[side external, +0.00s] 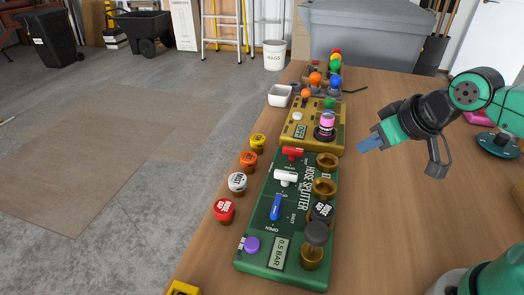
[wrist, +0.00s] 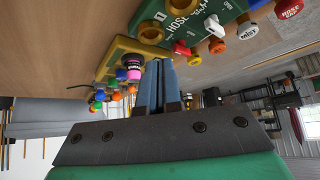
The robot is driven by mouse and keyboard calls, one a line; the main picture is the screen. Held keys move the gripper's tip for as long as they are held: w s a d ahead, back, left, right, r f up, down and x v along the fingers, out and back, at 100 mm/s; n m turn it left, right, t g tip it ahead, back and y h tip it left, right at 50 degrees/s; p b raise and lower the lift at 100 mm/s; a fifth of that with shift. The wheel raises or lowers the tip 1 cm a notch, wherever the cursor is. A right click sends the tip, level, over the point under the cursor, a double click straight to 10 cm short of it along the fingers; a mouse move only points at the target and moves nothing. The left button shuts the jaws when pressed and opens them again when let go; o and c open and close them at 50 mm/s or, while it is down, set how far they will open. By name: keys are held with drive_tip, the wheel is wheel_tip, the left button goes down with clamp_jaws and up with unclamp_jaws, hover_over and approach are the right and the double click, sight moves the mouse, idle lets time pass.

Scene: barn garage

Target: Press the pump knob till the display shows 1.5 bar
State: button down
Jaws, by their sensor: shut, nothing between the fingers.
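The green hose splitter panel (side external: 258,215) lies on the wooden bench, with a display (side external: 282,252) reading 0.5 BAR near its front end. A purple knob (side external: 252,244) is left of the display; its small label is hard to read. A dark grey capped fitting (side external: 316,235) is to the right of the display. My gripper (side external: 368,143) is shut and empty, above the bench to the right of the panels and apart from them. In the wrist view my shut gripper (wrist: 160,65) points toward the yellow panel and part of the green panel (wrist: 180,20); the display and purple knob are not visible there.
The yellow panel (side external: 290,137) with a pink-topped fitting (side external: 327,122) lies behind the green one. Red (side external: 292,153), white (side external: 285,177) and blue (side external: 276,207) levers stand on the green panel. Several coloured caps line its left side.

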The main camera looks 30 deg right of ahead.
wheel_tip(320, 180, up, 8)
drive_tip(key=n, duration=0.8)
hover_over(321, 232)
drive_tip(key=shift+h, duration=0.3)
drive_tip(key=shift+f, duration=0.1)
drive_tip(key=shift+f, duration=4.35)
drive_tip(key=shift+f, duration=0.2)
drive_tip(key=shift+f, duration=0.25)
drive_tip(key=shift+f, duration=1.6)
